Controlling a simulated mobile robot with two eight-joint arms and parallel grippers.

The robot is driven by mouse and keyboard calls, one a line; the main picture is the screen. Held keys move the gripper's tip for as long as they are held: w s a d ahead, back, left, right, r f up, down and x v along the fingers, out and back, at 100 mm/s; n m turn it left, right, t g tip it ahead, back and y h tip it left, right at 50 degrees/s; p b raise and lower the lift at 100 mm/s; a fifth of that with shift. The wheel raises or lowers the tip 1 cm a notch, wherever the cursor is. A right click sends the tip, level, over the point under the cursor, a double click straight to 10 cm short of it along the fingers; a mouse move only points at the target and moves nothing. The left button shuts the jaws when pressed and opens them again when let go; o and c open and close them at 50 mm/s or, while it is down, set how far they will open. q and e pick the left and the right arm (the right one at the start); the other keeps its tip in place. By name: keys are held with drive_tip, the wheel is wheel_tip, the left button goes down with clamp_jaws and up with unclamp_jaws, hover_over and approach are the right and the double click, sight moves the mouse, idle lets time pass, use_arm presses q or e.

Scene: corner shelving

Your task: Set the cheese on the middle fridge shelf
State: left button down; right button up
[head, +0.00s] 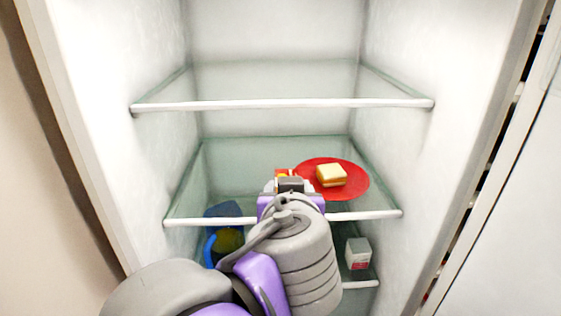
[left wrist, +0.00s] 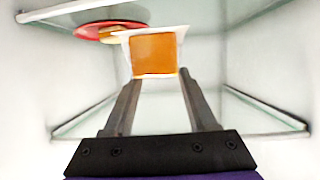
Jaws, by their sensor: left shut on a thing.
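The cheese (left wrist: 154,54) is an orange block with a white edge, held at the fingertips of my left gripper (left wrist: 158,78) in the left wrist view. In the head view only a small red and yellow part of what seems to be the cheese (head: 283,172) shows beyond my left gripper (head: 290,184). My left gripper is shut on it, reaching in over the front of the middle glass shelf (head: 235,165). I cannot tell whether the cheese touches the shelf. My arm hides part of the shelf front. My right gripper is in neither view.
A red plate (head: 355,186) with a sandwich (head: 331,174) stands on the middle shelf, just right of the cheese. The upper shelf (head: 280,104) is empty. Below are a white carton (head: 358,253) and a blue item (head: 222,212). The middle shelf's left side is clear.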

use_arm(q)
drive_tip(key=r+x, duration=0.1)
drive_tip(key=x, duration=0.5)
drive_tip(key=w+r+x, duration=0.1)
drive_tip(key=x, duration=0.5)
drive_tip(key=a+r+x, duration=0.1)
drive_tip(key=x, duration=0.5)
drive_tip(key=shift+w+r, duration=0.15)
drive_tip(key=shift+w, duration=0.05)
drive_tip(key=shift+s+f, duration=0.3)
drive_tip(key=shift+f, duration=0.05)
drive_tip(key=f, duration=0.1)
drive_tip(key=f+b, duration=0.1)
drive_tip(key=f, duration=0.1)
drive_tip(key=shift+w+f, duration=0.3)
drive_tip(key=shift+w, duration=0.05)
drive_tip(key=shift+s+r, duration=0.1)
drive_tip(key=shift+c, duration=1)
unclamp_jaws()
